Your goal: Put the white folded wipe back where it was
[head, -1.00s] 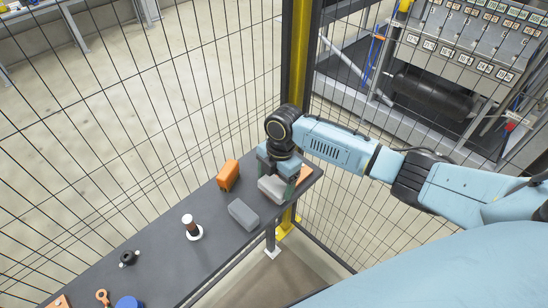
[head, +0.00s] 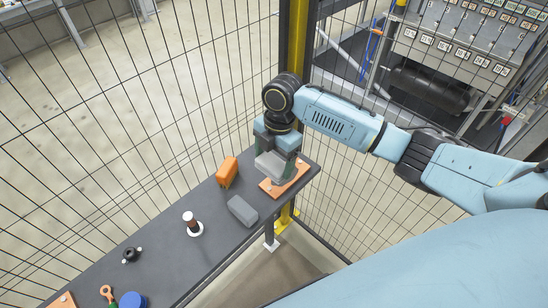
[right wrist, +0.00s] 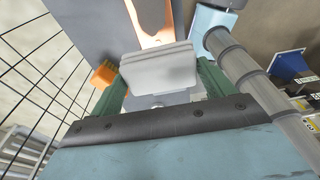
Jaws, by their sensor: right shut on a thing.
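The white folded wipe (head: 270,166) is a pale, flat block held in my right gripper (head: 276,170). In the right wrist view, the wipe (right wrist: 158,68) sits between the two green fingers of my right gripper (right wrist: 160,84), which are shut on its sides. The wipe appears to be above an orange plate (head: 294,181) at the far right end of the dark bench; the gap is hard to judge. The plate (right wrist: 150,22) also shows beyond the wipe in the right wrist view, partly hidden. My left gripper is not in view.
On the bench (head: 165,262) are a grey block (head: 242,211), an orange block (head: 227,171), a white-and-brown post (head: 191,222), a small black part (head: 131,255) and a blue round thing (head: 132,300). A wire mesh fence and yellow post (head: 293,60) stand close behind the bench.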

